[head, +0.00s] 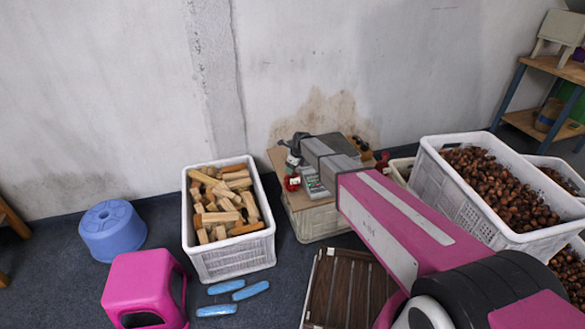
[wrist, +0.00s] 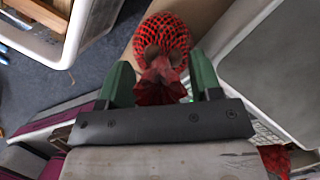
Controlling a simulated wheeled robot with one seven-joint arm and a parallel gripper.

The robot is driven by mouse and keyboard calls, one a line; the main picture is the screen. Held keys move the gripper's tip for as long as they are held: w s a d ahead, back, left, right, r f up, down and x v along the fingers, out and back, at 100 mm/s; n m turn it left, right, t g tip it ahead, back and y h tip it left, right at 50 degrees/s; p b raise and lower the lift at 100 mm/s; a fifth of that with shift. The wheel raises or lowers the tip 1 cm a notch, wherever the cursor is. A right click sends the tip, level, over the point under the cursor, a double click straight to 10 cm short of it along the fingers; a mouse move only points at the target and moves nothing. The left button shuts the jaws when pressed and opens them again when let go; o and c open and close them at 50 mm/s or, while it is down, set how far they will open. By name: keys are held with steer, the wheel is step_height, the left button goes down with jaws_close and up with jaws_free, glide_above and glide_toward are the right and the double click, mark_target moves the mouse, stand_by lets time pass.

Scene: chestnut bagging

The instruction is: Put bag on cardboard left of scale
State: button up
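A red mesh bag (head: 292,183) rests on the brown cardboard (head: 297,201), at the left of the grey scale (head: 313,186). In the wrist view the same bag (wrist: 163,35) has its bunched red neck between my green fingers. My gripper (wrist: 162,72) is open, with its fingers spread apart on either side of the neck and not visibly clamping it. Cardboard (wrist: 203,14) shows beside the bag. The scale (wrist: 280,65) is at the right of the wrist view. In the head view my arm covers part of the scale.
Another red bag (head: 382,160) lies to the right of the scale. A white crate of wooden blocks (head: 235,263) stands left, near blue packets (head: 217,310) on the floor. White crates of chestnuts (head: 440,185) stand right. Pink (head: 140,280) and blue (head: 112,232) stools stand far left.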

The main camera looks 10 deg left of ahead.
mark_target(298, 177)
steer(key=w+v, duration=0.1)
steer(key=v, duration=1.1)
steer(key=s+d+n+h, duration=0.1)
steer(key=s+d+n, duration=0.6)
steer(key=d, duration=0.6)
steer(key=s+d+n+h, duration=0.1)
steer(key=s+d+n, duration=0.5)
steer(key=d, duration=0.8)
steer(key=s+d+n+h, duration=0.1)
steer(key=s+d+n, duration=0.6)
steer(key=s+d, duration=0.5)
steer(key=shift+d+n+g, duration=0.3)
steer(key=shift+d+g, duration=0.1)
steer(key=shift+d, duration=0.65)
